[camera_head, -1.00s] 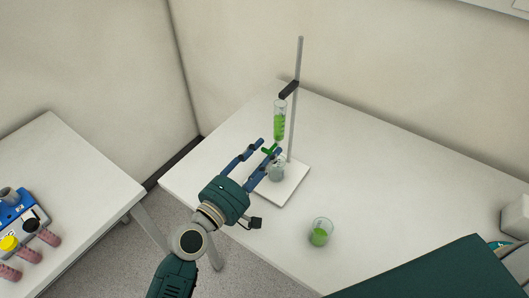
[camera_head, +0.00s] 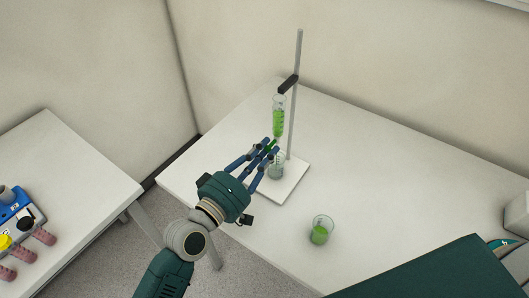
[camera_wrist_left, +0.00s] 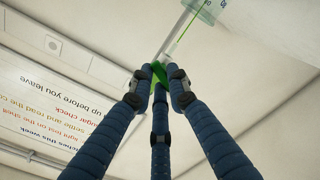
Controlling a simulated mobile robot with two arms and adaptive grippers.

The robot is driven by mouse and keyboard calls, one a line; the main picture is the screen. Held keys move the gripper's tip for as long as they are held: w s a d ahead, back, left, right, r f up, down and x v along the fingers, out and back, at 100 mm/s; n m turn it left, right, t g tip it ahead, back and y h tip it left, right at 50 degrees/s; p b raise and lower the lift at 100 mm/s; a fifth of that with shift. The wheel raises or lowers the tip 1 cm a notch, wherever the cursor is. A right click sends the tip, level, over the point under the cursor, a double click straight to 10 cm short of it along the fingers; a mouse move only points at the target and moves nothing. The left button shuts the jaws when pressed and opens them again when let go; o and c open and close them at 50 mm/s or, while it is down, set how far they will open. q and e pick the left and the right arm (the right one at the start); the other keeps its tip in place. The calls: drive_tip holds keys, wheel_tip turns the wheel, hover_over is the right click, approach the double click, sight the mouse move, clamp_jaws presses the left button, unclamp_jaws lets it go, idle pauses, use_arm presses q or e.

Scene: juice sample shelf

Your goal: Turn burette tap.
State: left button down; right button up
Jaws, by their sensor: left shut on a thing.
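The burette (camera_head: 279,120), a clear tube with green liquid, is held upright by a dark clamp (camera_head: 288,85) on a metal stand rod (camera_head: 296,60). Its green tap (camera_head: 273,145) is at the lower end. My left gripper (camera_head: 266,146) has its fingers closed on the tap. In the left wrist view the blue fingers (camera_wrist_left: 163,82) meet around the green tap (camera_wrist_left: 158,70), hiding part of it. A clear beaker (camera_head: 277,170) stands on the white stand base (camera_head: 290,185) below the burette. My right gripper is not in view.
A second beaker (camera_head: 320,232) with green liquid stands on the white table (camera_head: 380,180), front right of the stand. Another table (camera_head: 70,160) at the left bears a blue device (camera_head: 12,208) and capped tubes. The table's middle is clear.

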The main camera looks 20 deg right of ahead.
use_arm(q)
drive_tip(key=shift+f, duration=0.1)
drive_tip(key=c, duration=1.7)
unclamp_jaws()
drive_tip(key=shift+o, duration=0.2)
drive_tip(key=shift+a, duration=0.1)
drive_tip(key=v, duration=1.2)
drive_tip(key=shift+s, duration=0.1)
